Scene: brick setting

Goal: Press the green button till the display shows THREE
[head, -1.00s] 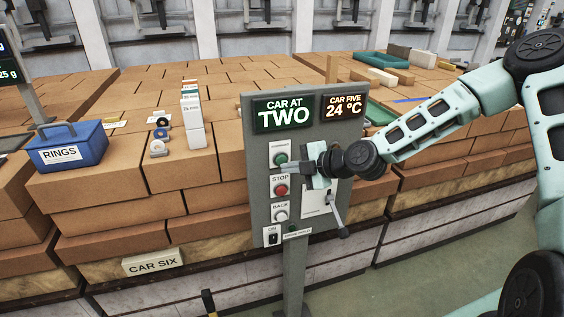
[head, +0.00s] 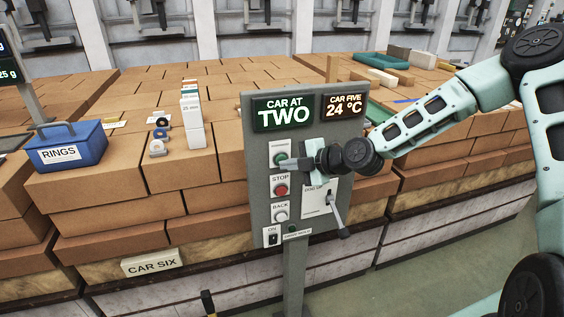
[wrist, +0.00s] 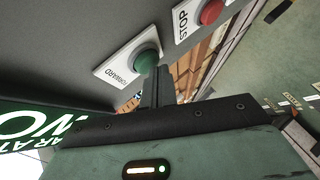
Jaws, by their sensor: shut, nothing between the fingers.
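The green button (head: 281,158) sits at the top of the button column on the grey panel (head: 257,215). In the wrist view the green button (wrist: 147,61) stands on a white plate lettered FORWARD. The left display (head: 283,112) reads CAR AT TWO. My gripper (head: 285,164) is shut and empty, its fingertips right at the green button and partly covering it. In the wrist view my shut fingers (wrist: 160,76) reach the button's lower right edge. I cannot tell whether they touch it.
Below are a red STOP button (head: 281,190), a white BACK button (head: 281,216) and an ON switch (head: 272,239). A lever (head: 337,215) sticks out at the right. A second display (head: 343,106) reads CAR FIVE 24 °C. Brick stacks (head: 120,205) stand behind the panel.

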